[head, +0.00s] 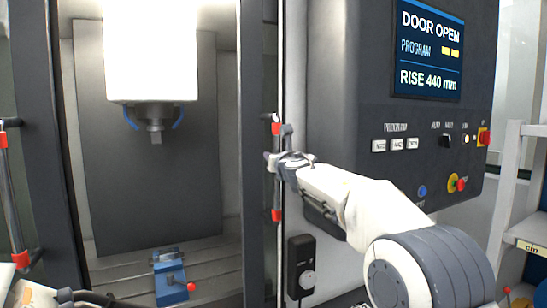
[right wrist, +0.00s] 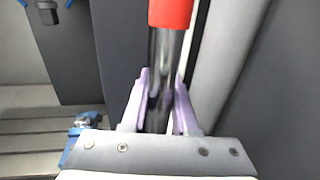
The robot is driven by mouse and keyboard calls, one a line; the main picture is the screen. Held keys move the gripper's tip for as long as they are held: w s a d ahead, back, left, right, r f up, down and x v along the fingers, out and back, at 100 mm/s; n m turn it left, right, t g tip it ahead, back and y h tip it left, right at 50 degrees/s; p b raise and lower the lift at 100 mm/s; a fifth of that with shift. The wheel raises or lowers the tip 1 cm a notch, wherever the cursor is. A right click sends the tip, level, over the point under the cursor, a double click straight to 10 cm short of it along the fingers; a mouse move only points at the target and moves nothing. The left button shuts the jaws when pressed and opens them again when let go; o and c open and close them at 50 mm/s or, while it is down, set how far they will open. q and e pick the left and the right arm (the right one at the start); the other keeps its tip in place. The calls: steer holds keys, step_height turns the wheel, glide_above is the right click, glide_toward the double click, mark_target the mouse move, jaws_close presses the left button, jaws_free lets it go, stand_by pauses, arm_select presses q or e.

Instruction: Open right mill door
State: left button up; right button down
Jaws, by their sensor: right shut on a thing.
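The right mill door (head: 256,150) is a dark upright frame at the right side of the mill opening. Its handle (head: 277,195) is a vertical metal bar with red ends. My right gripper (head: 274,161) is shut around the middle of this bar. In the right wrist view the fingers (right wrist: 160,100) stand on both sides of the handle bar (right wrist: 164,60), below its red end. The left mill door (head: 48,140) stands at the left with a similar handle (head: 12,190). A grey part at the bottom left edge may be my left gripper (head: 78,298); its jaws cannot be made out.
Between the doors the mill interior shows a spindle (head: 153,125) and a blue vise (head: 170,278) on the slotted bed. A control panel (head: 345,130) on the right has a screen (head: 428,48) reading DOOR OPEN. A shelf (head: 510,190) stands at the far right.

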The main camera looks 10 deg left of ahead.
steer(key=c, duration=0.7)
jaws_free()
steer(key=shift+s+a, duration=0.1)
